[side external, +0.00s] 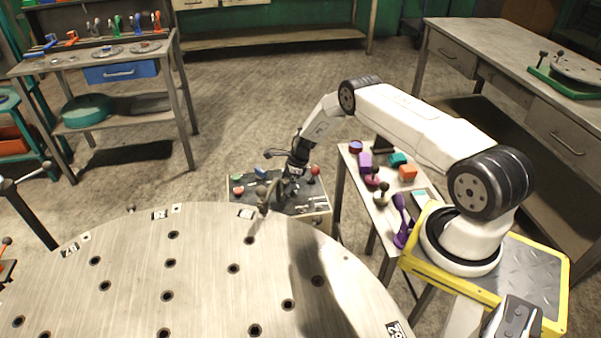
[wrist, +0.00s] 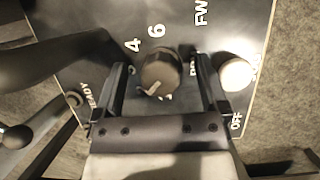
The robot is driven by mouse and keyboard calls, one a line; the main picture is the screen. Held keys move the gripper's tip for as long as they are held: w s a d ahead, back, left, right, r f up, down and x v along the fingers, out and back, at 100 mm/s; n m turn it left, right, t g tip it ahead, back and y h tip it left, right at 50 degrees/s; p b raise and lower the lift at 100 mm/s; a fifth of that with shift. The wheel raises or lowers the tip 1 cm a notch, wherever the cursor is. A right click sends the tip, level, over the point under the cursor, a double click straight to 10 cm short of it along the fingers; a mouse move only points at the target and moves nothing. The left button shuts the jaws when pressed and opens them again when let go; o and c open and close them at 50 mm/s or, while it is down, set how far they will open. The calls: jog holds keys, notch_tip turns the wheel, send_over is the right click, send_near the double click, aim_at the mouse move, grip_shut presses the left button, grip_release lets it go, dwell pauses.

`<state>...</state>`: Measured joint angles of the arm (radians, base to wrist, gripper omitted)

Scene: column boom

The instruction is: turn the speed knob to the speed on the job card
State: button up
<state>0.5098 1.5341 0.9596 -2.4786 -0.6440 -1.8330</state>
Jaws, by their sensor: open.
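The speed knob (wrist: 161,74) is a dark round knob on the dark control panel (wrist: 100,60) in the wrist view. Its pale pointer mark is on its lower part, slanting to the lower left. The printed figures 4 and 6 stand to its upper left; other marks near it are partly covered. My gripper (wrist: 164,78) is open, with one finger on each side of the knob and a gap on both sides. In the side view my gripper (side external: 287,188) is low over the panel (side external: 311,206), and the knob cannot be made out. I cannot identify a job card.
A lit white button (wrist: 236,73) lies right of the knob, close to the right finger. A dark lever crosses the left of the wrist view, with a ball-ended handle (wrist: 16,137) below it. A large round table (side external: 200,270) with holes stands beside the panel.

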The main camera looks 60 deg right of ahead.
grip_shut()
dwell(0.3)
jog(key=shift+m, duration=0.5)
jog(key=m+h, duration=0.1)
jog(key=m, duration=0.1)
jog(key=m+t+h, duration=0.1)
jog(key=m, duration=0.2)
jog(key=shift+f+m+h, duration=0.1)
jog(key=shift+m+h, duration=0.6)
jog(key=shift+m, duration=1.1)
jog(key=shift+s+m+h, duration=0.1)
jog(key=shift+m+h, duration=0.4)
jog(key=shift+m, duration=0.7)
grip_release()
